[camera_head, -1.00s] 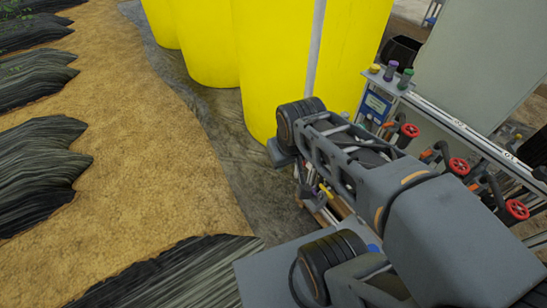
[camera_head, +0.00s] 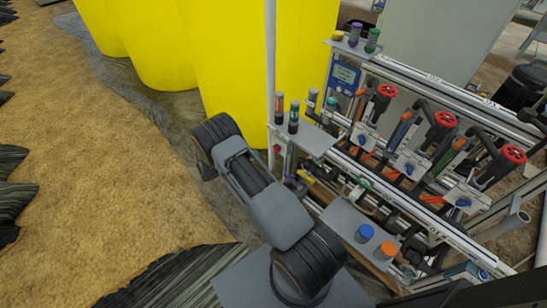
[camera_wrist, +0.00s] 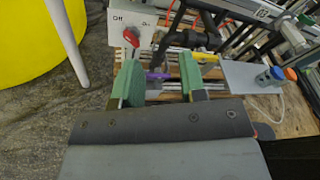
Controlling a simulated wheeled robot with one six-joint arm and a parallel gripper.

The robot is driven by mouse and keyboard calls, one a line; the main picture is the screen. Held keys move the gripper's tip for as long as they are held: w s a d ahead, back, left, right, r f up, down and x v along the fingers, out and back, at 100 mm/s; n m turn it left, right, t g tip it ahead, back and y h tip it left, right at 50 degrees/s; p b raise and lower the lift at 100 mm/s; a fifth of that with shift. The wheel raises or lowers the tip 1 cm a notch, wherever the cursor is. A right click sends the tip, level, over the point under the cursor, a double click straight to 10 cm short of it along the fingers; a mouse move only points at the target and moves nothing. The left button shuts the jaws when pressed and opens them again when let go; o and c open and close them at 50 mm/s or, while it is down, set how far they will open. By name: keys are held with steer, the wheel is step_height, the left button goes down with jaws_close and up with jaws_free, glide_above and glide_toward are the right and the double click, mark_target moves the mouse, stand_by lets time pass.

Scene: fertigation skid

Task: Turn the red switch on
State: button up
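I cannot tell clearly which mark the knob points to. My gripper (camera_wrist: 160,62) has two green fingers, spread apart with nothing held between them. The left finger lies just below the switch in the picture, apparently short of it.
A purple handle (camera_wrist: 158,75) and dark pipes show beyond the fingers. A grey plate with blue (camera_head: 364,233) and orange (camera_head: 388,249) knobs is at the right. Red-topped valves (camera_head: 446,119) line the skid. Yellow tanks (camera_head: 240,70) and a pale pole (camera_head: 270,70) stand behind.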

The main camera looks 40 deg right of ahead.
mark_target(275, 150)
step_height(275, 150, down, 10)
steer(key=n+t+h+b, duration=0.2)
steer(key=n+t, duration=0.1)
steer(key=n, duration=0.3)
steer(key=w+d, duration=0.1)
steer(key=d, duration=0.3)
steer(key=w+d, duration=0.1)
steer(key=d, duration=0.8)
steer(key=shift+w+d+f, duration=0.1)
steer(key=shift+w+f, duration=0.15)
steer(key=shift+w, duration=0.15)
steer(key=shift+c, duration=0.4)
jaws_close()
